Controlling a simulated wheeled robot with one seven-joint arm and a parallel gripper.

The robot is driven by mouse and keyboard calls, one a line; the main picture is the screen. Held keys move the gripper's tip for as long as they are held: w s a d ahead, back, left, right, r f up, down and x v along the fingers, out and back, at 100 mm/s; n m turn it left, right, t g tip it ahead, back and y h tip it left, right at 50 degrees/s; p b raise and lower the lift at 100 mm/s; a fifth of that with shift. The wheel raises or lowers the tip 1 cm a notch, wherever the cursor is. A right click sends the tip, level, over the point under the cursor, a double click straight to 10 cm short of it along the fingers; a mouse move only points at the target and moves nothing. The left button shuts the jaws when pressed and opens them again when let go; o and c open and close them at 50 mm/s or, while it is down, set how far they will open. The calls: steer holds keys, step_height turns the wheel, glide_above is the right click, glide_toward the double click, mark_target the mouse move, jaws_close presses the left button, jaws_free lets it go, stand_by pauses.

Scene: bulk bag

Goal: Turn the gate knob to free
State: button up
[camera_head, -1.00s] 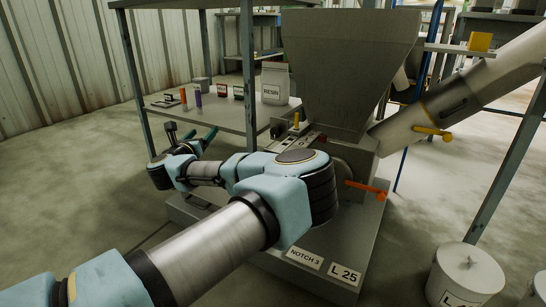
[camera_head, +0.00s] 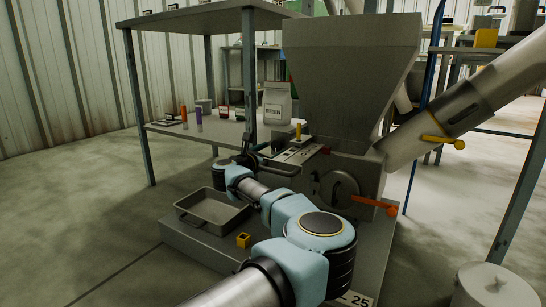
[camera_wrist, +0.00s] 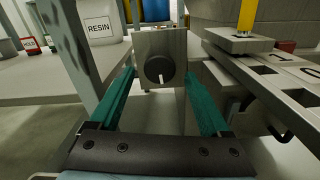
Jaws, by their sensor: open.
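The gate knob (camera_wrist: 158,70) is a dark round knob with a pale pointer mark directed downward in the wrist view. It sits on the front of a grey metal block (camera_wrist: 176,44). My gripper (camera_wrist: 160,76) is open, with one teal finger left of the knob and one right of it. The knob lies between the finger lines, and I cannot tell whether either finger touches it. In the head view my gripper (camera_head: 262,150) is beside the hopper machine (camera_head: 345,80), and the knob cannot be made out there.
A notched rail (camera_wrist: 270,75) with a yellow-handled slider (camera_wrist: 246,18) lies close on the right. A shelf post (camera_wrist: 72,45) and a resin bag (camera_wrist: 98,20) are on the left. An orange lever (camera_head: 375,206), a tray (camera_head: 205,225) and a yellow cube (camera_head: 243,240) are lower down.

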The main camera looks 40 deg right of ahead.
steer(key=shift+w+d, duration=0.2)
steer(key=shift+d, duration=0.35)
jaws_close()
stand_by(0.4)
